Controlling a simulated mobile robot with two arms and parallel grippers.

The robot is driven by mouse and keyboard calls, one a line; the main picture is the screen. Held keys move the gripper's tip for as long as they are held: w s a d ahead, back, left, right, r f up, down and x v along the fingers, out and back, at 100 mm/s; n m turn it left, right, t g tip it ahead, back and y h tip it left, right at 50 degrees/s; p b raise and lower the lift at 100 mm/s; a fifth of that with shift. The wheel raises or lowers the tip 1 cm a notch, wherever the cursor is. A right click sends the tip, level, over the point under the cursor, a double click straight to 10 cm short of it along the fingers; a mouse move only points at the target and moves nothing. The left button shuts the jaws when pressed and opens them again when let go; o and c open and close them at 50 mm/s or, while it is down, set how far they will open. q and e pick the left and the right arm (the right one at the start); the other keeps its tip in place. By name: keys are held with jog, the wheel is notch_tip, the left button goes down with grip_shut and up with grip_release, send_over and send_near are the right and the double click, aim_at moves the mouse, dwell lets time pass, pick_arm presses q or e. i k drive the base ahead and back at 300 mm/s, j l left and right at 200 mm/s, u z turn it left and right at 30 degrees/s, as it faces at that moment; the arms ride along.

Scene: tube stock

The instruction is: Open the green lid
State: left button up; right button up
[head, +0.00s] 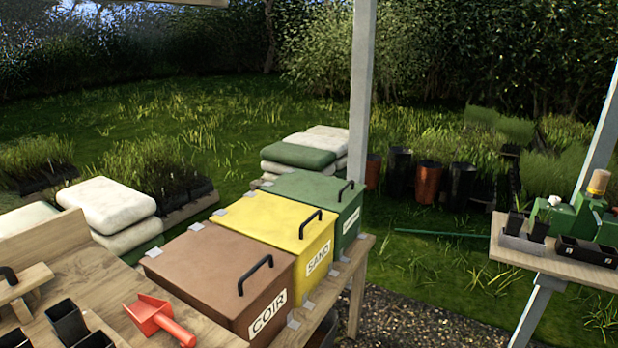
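The green lid (300,192) lies closed on the green bin (349,220), the farthest of three bins in a row on a wooden bench. A black handle (345,191) stands at its right edge, and a white label is on the bin's front, too small to read. Grey hinge pieces (249,195) sit along the lid's left edge. Neither of my grippers shows in the head view.
A yellow SAND bin (262,222) and a brown COIR bin (215,268) stand nearer, lids closed. A red scoop (158,318) and black pots (68,322) lie on the bench at left. A grey post (361,90) rises behind the green bin.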

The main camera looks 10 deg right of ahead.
aim_at(326, 192)
jog(key=i+l+u, duration=0.45)
jog(key=l, duration=0.3)
jog(key=i+l+u, duration=0.25)
jog(key=l, duration=0.2)
